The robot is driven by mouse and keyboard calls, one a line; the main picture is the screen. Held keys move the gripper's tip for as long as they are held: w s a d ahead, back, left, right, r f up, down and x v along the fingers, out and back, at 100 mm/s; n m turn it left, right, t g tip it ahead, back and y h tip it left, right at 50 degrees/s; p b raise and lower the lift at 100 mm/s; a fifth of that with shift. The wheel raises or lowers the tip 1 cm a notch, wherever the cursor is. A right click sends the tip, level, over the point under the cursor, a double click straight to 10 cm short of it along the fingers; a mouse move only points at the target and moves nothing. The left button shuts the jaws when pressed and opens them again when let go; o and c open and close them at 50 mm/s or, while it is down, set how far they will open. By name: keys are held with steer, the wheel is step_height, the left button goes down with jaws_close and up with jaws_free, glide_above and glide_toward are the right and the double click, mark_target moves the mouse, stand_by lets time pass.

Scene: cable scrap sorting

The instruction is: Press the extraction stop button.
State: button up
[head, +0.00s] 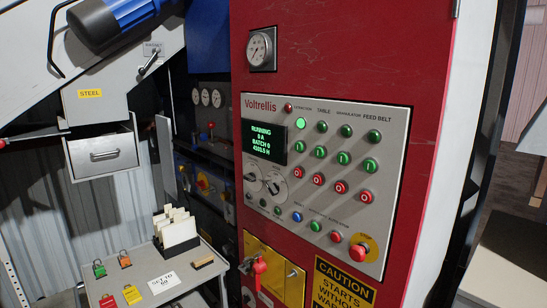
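The red machine cabinet carries a grey Voltrellis control panel (395,150). Its columns are labelled extraction, table, granulator and feed belt. The extraction stop button (297,172) is the leftmost red button in the lower row, marked with a white O. The green extraction start button (298,148) is directly above it. The extraction lamp (300,123) at the top of that column glows bright green; the other column lamps are darker. The display (264,141) reads running, 0 A, batch 0. My gripper is not in view, and nothing covers the stop button.
A red emergency-type knob (358,252) on a yellow plate sits at the panel's lower right. Two rotary selectors (270,187) are left of the red buttons. A red padlock (259,267) hangs below. A small grey table (190,280) with cards and padlocks stands at lower left.

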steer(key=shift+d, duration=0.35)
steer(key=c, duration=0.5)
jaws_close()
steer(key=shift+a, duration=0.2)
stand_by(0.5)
